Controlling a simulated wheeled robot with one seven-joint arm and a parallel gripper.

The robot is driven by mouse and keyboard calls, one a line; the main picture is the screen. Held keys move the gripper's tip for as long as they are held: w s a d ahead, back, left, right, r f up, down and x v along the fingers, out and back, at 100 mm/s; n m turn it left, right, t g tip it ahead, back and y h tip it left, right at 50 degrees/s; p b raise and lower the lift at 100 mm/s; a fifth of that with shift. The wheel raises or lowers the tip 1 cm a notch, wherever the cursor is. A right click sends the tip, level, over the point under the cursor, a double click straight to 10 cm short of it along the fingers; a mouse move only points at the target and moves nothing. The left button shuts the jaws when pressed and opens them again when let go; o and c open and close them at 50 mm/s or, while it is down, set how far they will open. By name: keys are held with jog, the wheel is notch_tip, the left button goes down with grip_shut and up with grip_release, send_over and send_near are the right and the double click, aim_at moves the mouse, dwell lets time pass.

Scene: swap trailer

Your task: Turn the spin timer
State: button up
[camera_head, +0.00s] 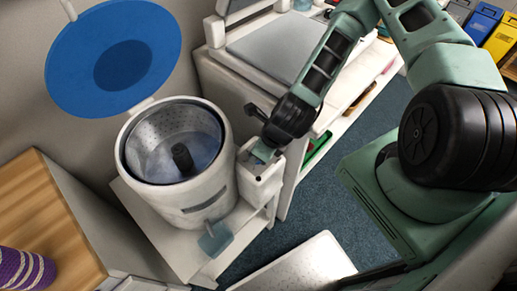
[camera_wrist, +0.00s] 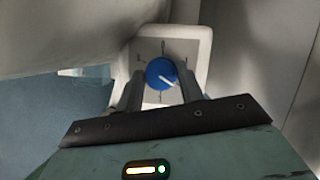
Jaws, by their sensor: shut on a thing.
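The spin timer is a round blue knob (camera_wrist: 162,73) with a white pointer line, set on a pale panel with tick marks. In the wrist view the pointer slants toward the lower right. My gripper (camera_wrist: 162,92) has its two dark fingers on either side of the knob and is shut on it. In the head view my gripper (camera_head: 262,151) is at the top of a white box (camera_head: 258,184) on the right side of the white spinner drum (camera_head: 203,187). The knob is hidden there behind my gripper.
The drum's blue round lid (camera_head: 75,50) stands open at the back left. A wooden-topped counter (camera_head: 45,220) with a purple striped object (camera_head: 24,268) is at the left. A white shelf unit (camera_head: 225,85) is behind my gripper. Blue carpet (camera_head: 345,215) is clear below.

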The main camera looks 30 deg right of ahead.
dwell(0.4)
jog(key=o, duration=1)
jog(key=shift+f, duration=0.1)
jog(key=p+v, duration=0.5)
jog(key=p, duration=0.1)
jog(key=shift+a+p, duration=0.1)
jog(key=shift+p, duration=0.25)
jog(key=p+v, duration=1.2)
jog(key=p, duration=0.4)
jog(key=shift+r, duration=0.3)
